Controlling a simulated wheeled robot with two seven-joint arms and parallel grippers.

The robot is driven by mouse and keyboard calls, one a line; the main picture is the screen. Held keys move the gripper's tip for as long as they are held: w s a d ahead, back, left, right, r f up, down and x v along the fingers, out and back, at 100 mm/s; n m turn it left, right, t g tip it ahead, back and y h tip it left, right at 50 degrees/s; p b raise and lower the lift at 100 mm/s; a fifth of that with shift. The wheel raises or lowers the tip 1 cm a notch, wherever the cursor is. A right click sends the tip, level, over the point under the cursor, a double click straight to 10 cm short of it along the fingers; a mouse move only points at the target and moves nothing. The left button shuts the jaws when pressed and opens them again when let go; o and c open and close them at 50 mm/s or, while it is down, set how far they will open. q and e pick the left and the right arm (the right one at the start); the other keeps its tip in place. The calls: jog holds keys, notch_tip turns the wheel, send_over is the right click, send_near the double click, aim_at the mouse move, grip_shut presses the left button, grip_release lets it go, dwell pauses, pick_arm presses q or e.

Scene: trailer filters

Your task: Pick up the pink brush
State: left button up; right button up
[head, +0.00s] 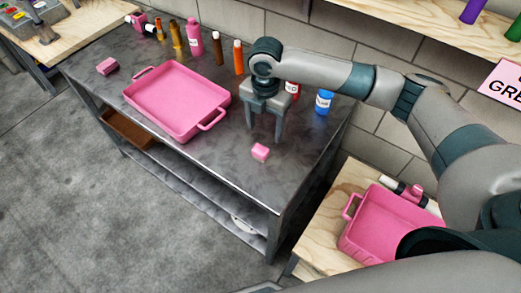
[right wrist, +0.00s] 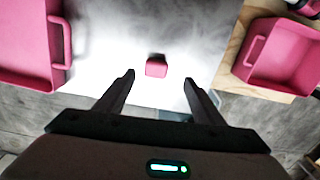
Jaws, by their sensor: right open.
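A small pink block-like piece (head: 260,152) lies on the dark metal table (head: 190,160), near its front edge. It also shows in the right wrist view (right wrist: 156,67), with a dark strip along its far side; I cannot tell for sure that it is the brush. My right gripper (head: 265,139) is open and empty, pointing down just behind and above this piece. In the right wrist view the piece shows between the two fingertips and beyond them, apart from both. A second small pink block (head: 108,66) lies at the table's far left. My left gripper is not in view.
A pink tray (head: 180,96) lies left of the gripper. Several bottles, including a pink one (head: 194,38) and a blue one (head: 323,102), stand along the back. Another pink tray (head: 350,240) sits on a wooden table at lower right. The table around the near pink piece is clear.

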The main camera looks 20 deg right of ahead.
aim_at(262, 148)
jog(key=shift+f+p, duration=0.6)
jog(key=shift+f, duration=2.05)
jog(key=shift+a+f+p, duration=0.15)
jog(key=shift+f+p, duration=0.15)
jog(key=shift+p, duration=0.1)
jog(key=f, duration=0.1)
jog(key=f+p, duration=0.2)
jog(key=f, duration=0.1)
jog(key=shift+a, duration=0.35)
jog(key=shift+w+f, duration=0.1)
jog(key=shift+f, duration=0.2)
jog(key=shift+c, duration=0.2)
jog(key=c, duration=1.1)
